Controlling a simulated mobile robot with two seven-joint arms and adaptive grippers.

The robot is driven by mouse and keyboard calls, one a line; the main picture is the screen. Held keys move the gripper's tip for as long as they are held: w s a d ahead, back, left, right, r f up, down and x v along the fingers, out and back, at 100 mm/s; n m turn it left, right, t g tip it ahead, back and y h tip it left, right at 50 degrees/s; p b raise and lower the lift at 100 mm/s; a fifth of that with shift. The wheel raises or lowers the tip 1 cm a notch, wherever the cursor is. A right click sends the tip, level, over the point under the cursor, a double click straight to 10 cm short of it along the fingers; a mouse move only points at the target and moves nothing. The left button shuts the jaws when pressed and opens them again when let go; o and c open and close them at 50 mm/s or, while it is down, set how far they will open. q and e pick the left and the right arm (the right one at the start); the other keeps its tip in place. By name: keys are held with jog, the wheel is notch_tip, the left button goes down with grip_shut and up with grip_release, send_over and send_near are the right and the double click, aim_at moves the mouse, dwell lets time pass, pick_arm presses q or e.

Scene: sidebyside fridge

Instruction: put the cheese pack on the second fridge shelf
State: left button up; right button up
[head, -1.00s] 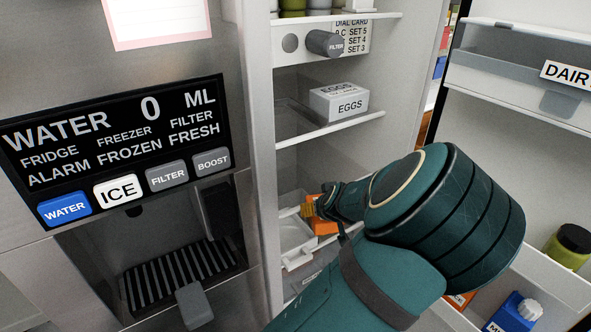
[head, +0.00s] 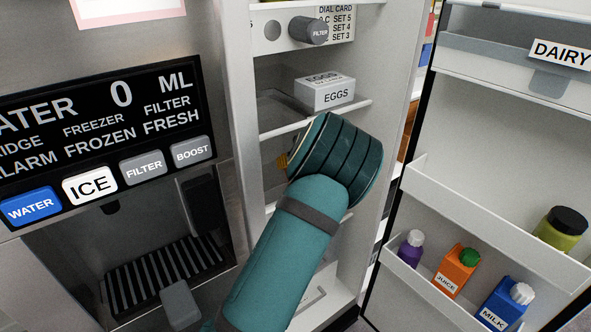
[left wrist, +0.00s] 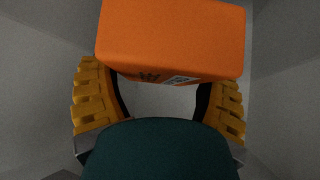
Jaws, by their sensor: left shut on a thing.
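In the left wrist view the orange cheese pack (left wrist: 172,38) is a box between the yellow-padded fingers of my left gripper (left wrist: 160,80), which is shut on it. Part of a dark printed mark and a white label shows on the pack's lower face. In the head view my left arm reaches into the open fridge, just below the egg shelf (head: 352,108). Only a bit of yellow finger (head: 283,160) shows there; the pack is hidden behind my wrist. My right gripper is not in view.
An egg box (head: 325,95) stands on the shelf above my wrist. The open door at right holds a juice carton (head: 456,270), a milk carton (head: 505,305) and a dark-lidded jar (head: 563,230). The dispenser panel (head: 105,140) is left.

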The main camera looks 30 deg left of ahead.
pick_arm(q)
jog(key=shift+w+a, duration=0.55)
jog(key=shift+w, duration=0.05)
jog(key=shift+w+a+f, duration=0.1)
jog(key=shift+w+f, duration=0.05)
jog(key=shift+f, duration=0.1)
notch_tip(320, 180, down, 3)
jog(key=shift+f+b, duration=0.1)
jog(key=shift+b, duration=0.4)
jog(key=o, duration=1.1)
jog(key=shift+o, duration=0.2)
jog(key=p+v, duration=0.2)
jog(key=v, duration=1)
